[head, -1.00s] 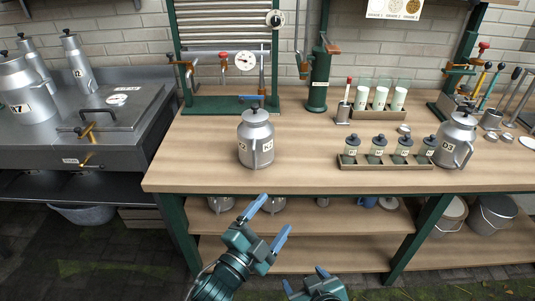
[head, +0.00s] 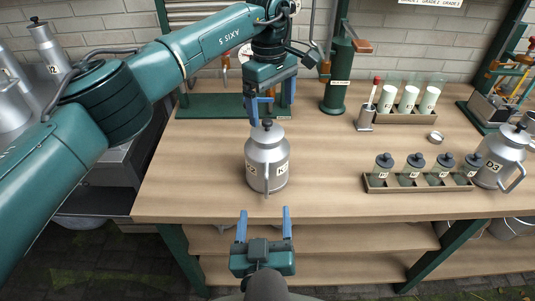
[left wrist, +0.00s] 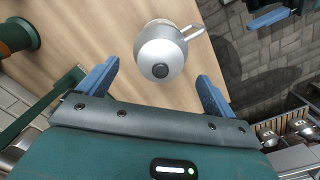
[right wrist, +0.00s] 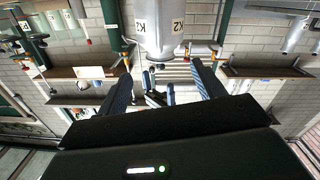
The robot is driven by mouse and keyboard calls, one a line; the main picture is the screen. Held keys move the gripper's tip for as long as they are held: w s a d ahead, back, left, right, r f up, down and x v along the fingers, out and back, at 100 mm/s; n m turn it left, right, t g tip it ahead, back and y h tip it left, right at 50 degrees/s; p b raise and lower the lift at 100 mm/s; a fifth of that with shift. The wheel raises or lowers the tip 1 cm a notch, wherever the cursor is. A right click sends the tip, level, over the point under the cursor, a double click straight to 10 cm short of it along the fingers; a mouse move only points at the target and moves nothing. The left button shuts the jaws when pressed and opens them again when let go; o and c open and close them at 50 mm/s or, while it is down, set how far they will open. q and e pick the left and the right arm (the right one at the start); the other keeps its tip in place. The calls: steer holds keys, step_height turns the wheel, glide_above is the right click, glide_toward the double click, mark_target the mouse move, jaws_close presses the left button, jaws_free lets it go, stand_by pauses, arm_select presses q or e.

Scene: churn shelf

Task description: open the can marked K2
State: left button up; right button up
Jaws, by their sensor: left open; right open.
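The silver can K2 (head: 267,165) stands upright on the wooden bench, its handle towards me and its lid with a dark knob (head: 267,123) on top. My left gripper (head: 268,110) is open, pointing down just above the knob. In the left wrist view the lid (left wrist: 160,50) and knob show between the open fingers; I see no contact. My right gripper (head: 264,213) is open and empty, in front of the bench edge and below the can. In the right wrist view the can (right wrist: 158,30) appears upside down, beyond the open fingers.
A rack of small dark-lidded jars (head: 418,182) and can D3 (head: 500,158) stand to the right. Behind them are a rack of white-filled glasses (head: 405,115) and a green press (head: 338,85). Bench top between K2 and the jars is clear.

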mark_target(266, 177)
steer(key=w, duration=1.3)
steer(key=shift+w+d+r, duration=0.1)
steer(key=shift+d+r, duration=0.05)
jaws_close()
stand_by(0.5)
